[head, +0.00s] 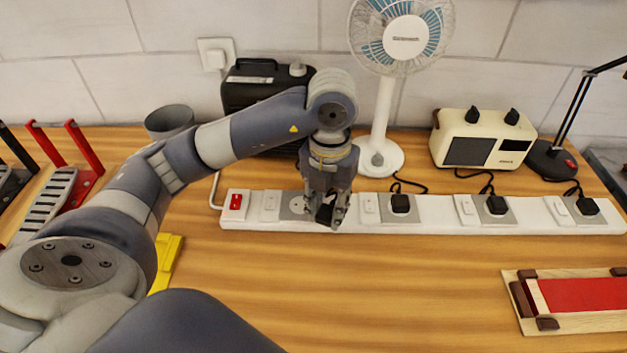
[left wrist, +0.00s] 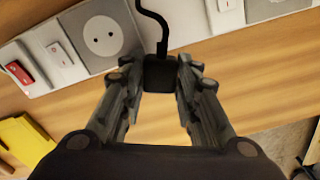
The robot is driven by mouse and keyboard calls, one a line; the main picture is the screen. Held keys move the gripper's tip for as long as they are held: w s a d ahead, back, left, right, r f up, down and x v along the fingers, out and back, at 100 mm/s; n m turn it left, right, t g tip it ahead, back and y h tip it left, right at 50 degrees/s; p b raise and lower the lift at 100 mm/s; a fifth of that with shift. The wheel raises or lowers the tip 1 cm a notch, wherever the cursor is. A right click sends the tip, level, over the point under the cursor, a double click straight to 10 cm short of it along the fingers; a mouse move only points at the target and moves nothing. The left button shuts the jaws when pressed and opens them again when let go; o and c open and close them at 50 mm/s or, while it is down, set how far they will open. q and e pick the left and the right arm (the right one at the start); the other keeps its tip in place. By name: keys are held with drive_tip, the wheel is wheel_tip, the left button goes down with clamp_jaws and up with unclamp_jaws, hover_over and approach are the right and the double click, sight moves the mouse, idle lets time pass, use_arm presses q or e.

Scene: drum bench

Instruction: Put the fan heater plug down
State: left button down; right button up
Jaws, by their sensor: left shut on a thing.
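My left gripper (head: 327,212) is shut on a small black plug (left wrist: 160,74), the fan heater plug. It holds the plug at the front edge of the white power strip (head: 440,212), beside an empty round socket. That socket (left wrist: 101,38) shows bare, with two holes, in the left wrist view. The plug's black cord (left wrist: 152,18) runs up and away from it. In the head view the gripper hides most of the plug (head: 324,214). I cannot tell whether the plug touches the table. My right gripper is not in view.
Black plugs (head: 400,203) fill other sockets of the strip. A red switch (head: 236,201) is at its left end. A black boxy appliance (head: 250,90), a fan (head: 385,110) and a cream appliance (head: 480,140) stand behind. The wooden table (head: 380,290) is clear in front.

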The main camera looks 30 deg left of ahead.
use_arm(q)
drive_tip(key=w+a+p, duration=0.2)
drive_tip(key=w+a, duration=0.3)
drive_tip(key=shift+w+f, duration=0.1)
drive_tip(key=shift+f, duration=0.05)
drive_tip(key=w+a, duration=0.1)
drive_tip(key=w+a+p, duration=0.1)
drive_tip(key=w+a, duration=0.2)
drive_tip(key=shift+w+a+f, duration=0.15)
drive_tip(key=shift+a+f, duration=0.2)
drive_tip(key=shift+f, duration=0.05)
drive_tip(key=shift+w+a, duration=0.2)
drive_tip(key=shift+f+p, duration=0.2)
drive_tip(key=shift+p, duration=0.1)
wheel_tip(320, 180, down, 3)
drive_tip(key=shift+r+p, duration=0.1)
drive_tip(key=shift+p, duration=0.65)
drive_tip(key=shift+f, duration=0.3)
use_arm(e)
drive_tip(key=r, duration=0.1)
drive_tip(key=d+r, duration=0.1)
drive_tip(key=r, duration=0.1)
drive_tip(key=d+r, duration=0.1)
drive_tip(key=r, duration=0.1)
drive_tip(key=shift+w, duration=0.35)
use_arm(q)
drive_tip(key=shift+f, duration=0.1)
